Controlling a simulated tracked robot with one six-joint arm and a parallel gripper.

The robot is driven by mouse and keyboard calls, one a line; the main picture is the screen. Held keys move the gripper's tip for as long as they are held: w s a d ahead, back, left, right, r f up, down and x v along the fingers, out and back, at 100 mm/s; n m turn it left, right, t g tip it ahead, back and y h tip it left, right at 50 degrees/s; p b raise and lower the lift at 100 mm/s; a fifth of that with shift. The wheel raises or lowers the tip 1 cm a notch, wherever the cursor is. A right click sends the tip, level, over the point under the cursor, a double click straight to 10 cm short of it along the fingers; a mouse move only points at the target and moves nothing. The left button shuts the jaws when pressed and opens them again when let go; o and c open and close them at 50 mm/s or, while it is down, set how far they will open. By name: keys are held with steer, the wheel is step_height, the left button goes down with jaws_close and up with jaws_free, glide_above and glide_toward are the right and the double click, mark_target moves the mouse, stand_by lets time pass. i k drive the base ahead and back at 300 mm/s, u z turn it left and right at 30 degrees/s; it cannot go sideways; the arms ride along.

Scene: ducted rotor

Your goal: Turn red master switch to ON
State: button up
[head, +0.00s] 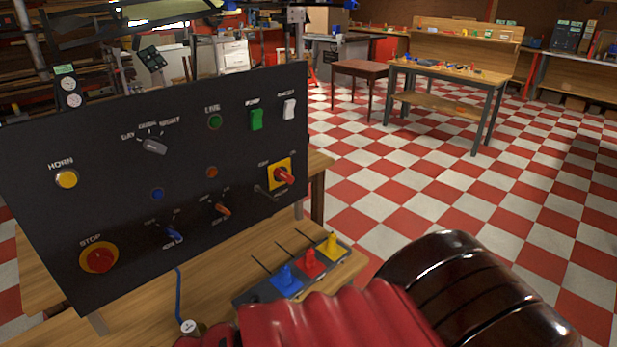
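The red master switch (284,176) is a red rotary knob on a yellow square plate, at the right side of the black control panel (110,215). Small white labels sit to its upper left and upper right, too small to read surely. The knob looks slanted toward the lower right; its exact setting is unclear. A thin grey piece hangs at the plate's lower left. My gripper is not in view; only red ribbed and dark glossy parts, apparently of my arm, fill the bottom, in front of the bench.
The panel also carries a yellow HORN button (66,179), a STOP button (99,257), a grey selector (154,146), blue and orange toggles, and green and white rockers. A box with blue, red and yellow levers (311,262) stands on the wooden bench before the panel.

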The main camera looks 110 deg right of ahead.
mark_target(280, 175)
steer(key=u, duration=0.05)
steer(key=k, duration=0.2)
steer(key=z, duration=4.2)
steer(key=k, duration=0.3)
steer(key=u, duration=0.1)
